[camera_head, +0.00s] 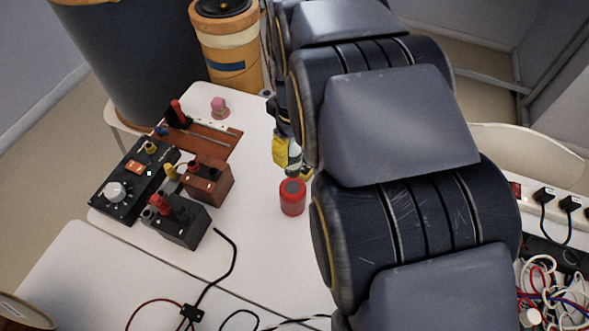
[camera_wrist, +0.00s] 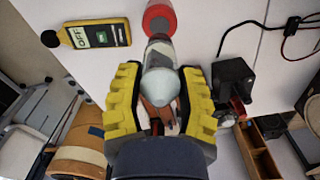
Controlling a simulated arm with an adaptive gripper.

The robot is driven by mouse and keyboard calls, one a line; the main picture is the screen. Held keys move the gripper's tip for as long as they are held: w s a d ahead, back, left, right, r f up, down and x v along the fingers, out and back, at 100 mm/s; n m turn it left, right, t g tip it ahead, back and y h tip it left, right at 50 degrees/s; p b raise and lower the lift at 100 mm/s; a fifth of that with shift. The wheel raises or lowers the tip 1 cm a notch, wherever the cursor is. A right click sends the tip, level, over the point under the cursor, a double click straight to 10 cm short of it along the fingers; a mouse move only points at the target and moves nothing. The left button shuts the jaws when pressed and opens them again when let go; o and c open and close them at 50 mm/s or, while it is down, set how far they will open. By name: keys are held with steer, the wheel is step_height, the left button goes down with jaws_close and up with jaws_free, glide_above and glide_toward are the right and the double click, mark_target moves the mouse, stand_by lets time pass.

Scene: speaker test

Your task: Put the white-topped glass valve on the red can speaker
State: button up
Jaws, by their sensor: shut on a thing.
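The red can speaker (camera_head: 292,197) stands upright on the white table, with a dark round top. In the wrist view the can (camera_wrist: 158,18) is at the top edge, partly cut off. My gripper (camera_wrist: 160,100) has yellow ridged fingers shut on the white-topped glass valve (camera_wrist: 160,88). The valve's pale rounded end faces the wrist camera, and its far end overlaps the can in that view. In the head view the gripper (camera_head: 291,157) and the valve (camera_head: 294,160) are just behind the can, partly hidden by my arm. Whether valve and can touch cannot be told.
Black and brown terminal boxes (camera_head: 208,180) and a black dial box (camera_head: 130,185) stand left of the can. A pink item (camera_head: 219,107) is farther back. A yellow meter (camera_wrist: 95,33) shows in the wrist view. Bare table lies around the can; cables (camera_head: 232,262) lie in front.

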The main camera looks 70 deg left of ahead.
mark_target(292, 167)
steer(key=shift+f, duration=2.8)
steer(key=shift+f, duration=0.1)
steer(key=o, duration=1)
steer(key=shift+o, duration=0.2)
step_height(292, 167, up, 12)
steer(key=shift+r, duration=0.15)
steer(key=shift+w, duration=0.1)
